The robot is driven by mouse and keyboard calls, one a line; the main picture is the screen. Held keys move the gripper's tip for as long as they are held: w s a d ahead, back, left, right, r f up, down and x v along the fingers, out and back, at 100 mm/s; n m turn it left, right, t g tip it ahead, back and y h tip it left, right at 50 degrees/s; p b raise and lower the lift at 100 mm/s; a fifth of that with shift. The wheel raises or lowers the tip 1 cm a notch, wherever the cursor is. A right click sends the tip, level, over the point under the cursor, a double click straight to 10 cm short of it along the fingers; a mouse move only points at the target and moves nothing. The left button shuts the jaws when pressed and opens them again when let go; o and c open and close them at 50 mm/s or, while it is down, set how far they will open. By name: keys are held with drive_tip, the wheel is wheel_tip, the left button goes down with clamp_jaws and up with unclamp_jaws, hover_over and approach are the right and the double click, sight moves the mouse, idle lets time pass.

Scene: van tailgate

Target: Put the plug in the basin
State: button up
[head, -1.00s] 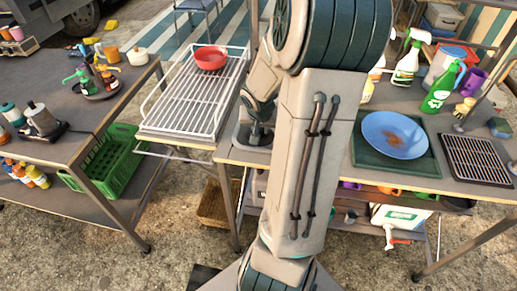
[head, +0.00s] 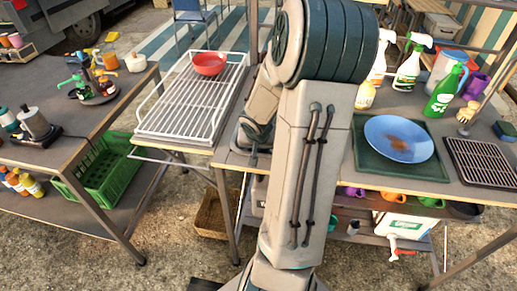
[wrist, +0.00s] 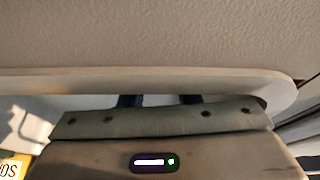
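My gripper (wrist: 160,101) shows in the wrist view as two dark finger shapes set apart, mostly hidden behind its own grey-green edge. It is close to a pale rim (wrist: 150,77) below a rough beige surface. I cannot tell whether it holds anything. In the head view my arm covers the middle of the counter and hides the gripper. I cannot make out the plug in either view. I cannot identify the basin for certain; part of a grey recess (head: 238,143) shows beside my arm at the counter's left end.
A white wire rack (head: 180,115) with a red bowl (head: 209,63) stands left of my arm. A blue plate (head: 385,150) on a green tray, a ribbed black mat (head: 483,163) and spray bottles (head: 441,92) crowd the right counter. A green crate (head: 105,170) sits low at left.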

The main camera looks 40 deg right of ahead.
drive_tip(key=shift+o, duration=0.9)
drive_tip(key=shift+r, duration=0.1)
drive_tip(key=shift+r, duration=0.15)
drive_tip(key=p+v, duration=0.8)
drive_tip(key=v, duration=0.4)
drive_tip(key=s+a+r+n+y, duration=0.1)
drive_tip(key=s+a+r+n, duration=0.3)
drive_tip(key=a, duration=0.7)
drive_tip(key=s+a+r+n+y, duration=0.2)
drive_tip(key=s+a+r+n, duration=0.2)
drive_tip(key=a+r, duration=0.3)
drive_tip(key=s+a, duration=0.1)
drive_tip(key=a, duration=0.3)
drive_tip(key=shift+s+r, duration=0.25)
drive_tip(key=shift+s, duration=0.1)
